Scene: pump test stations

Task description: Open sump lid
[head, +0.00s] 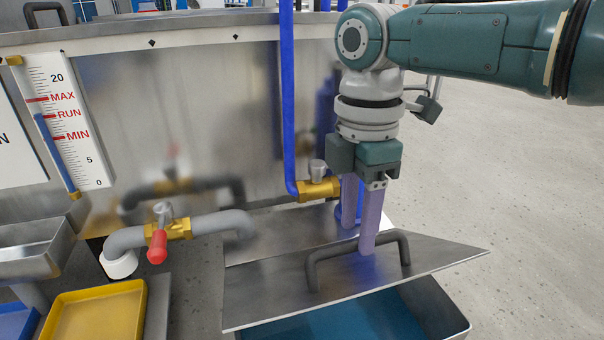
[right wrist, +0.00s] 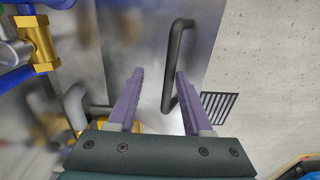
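The sump lid (head: 285,294) is a flat steel plate with a dark grey bar handle (head: 325,250). It lies askew over the sump (head: 455,325), and blue water (head: 345,318) shows below its front edge. My right gripper (head: 361,238) points down at the handle, with its purple fingers on either side of the bar. In the right wrist view, the handle (right wrist: 175,60) passes between the fingers (right wrist: 160,72), close to the right one, and a gap shows at the left one. Firm contact cannot be told. My left gripper is out of view.
A blue pipe (head: 289,100) with a brass valve (head: 318,190) stands just left of the right gripper. A red-handled valve (head: 165,232) on a grey pipe and a yellow tray (head: 95,318) are at left. The steel tank (head: 200,110) stands behind. Floor at right is clear.

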